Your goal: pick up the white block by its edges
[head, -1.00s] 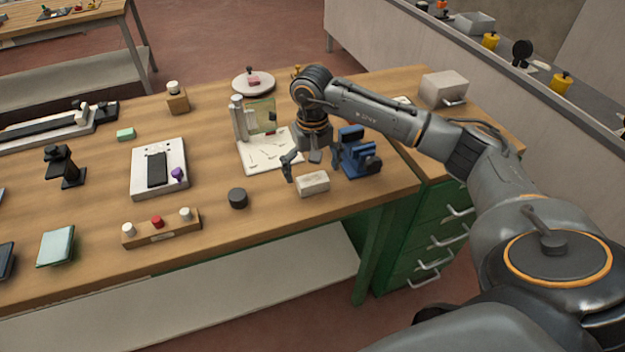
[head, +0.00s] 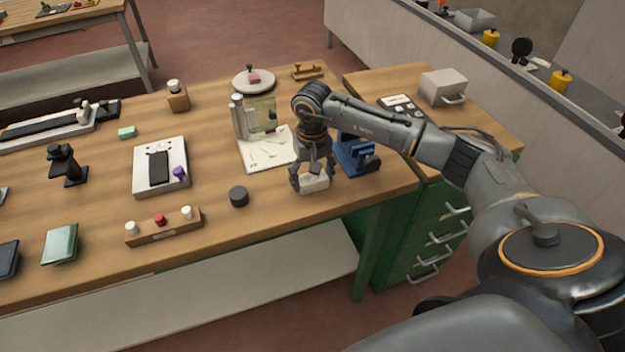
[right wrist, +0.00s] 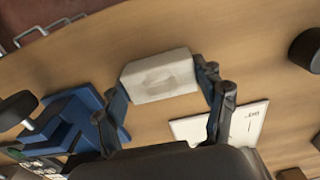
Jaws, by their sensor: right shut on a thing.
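The white block (head: 313,183) is a small pale rectangular block near the front right edge of the wooden workbench. My right gripper (head: 312,177) is over it, with a finger at each end of the block. In the right wrist view the block (right wrist: 158,76) sits between the two fingers of the gripper (right wrist: 160,82), which are shut on its short ends. The block appears to be on or just above the bench top; I cannot tell which. My left gripper is in neither view.
A blue device (head: 355,155) stands close to the right of the gripper. A white sheet (head: 262,152) and upright glass pane (head: 262,115) are behind left. A dark round puck (head: 239,196) lies to the left. The bench front edge is close.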

